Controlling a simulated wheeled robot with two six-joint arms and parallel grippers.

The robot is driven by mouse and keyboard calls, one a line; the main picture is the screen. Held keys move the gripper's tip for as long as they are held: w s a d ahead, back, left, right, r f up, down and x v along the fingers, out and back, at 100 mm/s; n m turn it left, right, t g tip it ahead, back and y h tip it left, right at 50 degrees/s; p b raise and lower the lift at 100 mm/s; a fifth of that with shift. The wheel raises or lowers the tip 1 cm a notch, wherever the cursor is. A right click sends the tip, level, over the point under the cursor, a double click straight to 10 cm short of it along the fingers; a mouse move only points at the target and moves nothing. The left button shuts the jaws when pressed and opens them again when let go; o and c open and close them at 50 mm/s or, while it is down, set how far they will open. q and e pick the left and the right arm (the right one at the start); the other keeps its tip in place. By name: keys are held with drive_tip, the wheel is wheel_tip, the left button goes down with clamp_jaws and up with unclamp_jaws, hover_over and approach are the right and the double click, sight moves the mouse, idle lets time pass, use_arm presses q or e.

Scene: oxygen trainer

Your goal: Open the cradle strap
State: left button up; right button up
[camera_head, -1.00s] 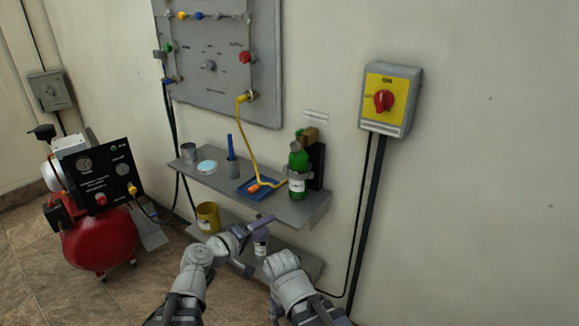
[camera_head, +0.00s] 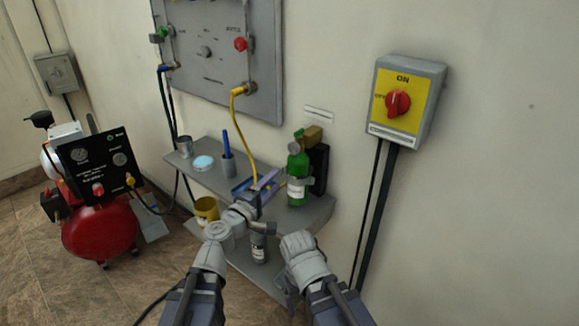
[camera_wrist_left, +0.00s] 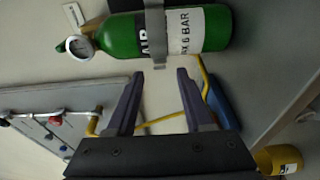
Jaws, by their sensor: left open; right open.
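The green air bottle (camera_head: 297,165) stands upright in its dark cradle (camera_head: 318,166) at the right end of the upper shelf. In the left wrist view the bottle (camera_wrist_left: 118,38) lies across the top, with the grey cradle strap (camera_wrist_left: 155,28) around its middle, looking closed. The strap's lower end lies between the fingertip lines of my left gripper (camera_wrist_left: 160,73). My left gripper (camera_head: 263,181) is open and empty, pointing at the bottle, just left of it in the head view. My right gripper (camera_head: 262,228) is open, lower, in front of the shelf; its fingers are hard to make out.
A yellow mug (camera_head: 206,210) and a grey bottle (camera_head: 259,248) are lower. A switch box (camera_head: 404,98) hangs at right.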

sight(283, 172)
use_arm(q)
drive_tip(key=x, duration=0.8)
drive_tip(key=shift+s, duration=0.1)
clamp_jaws()
idle(1.3)
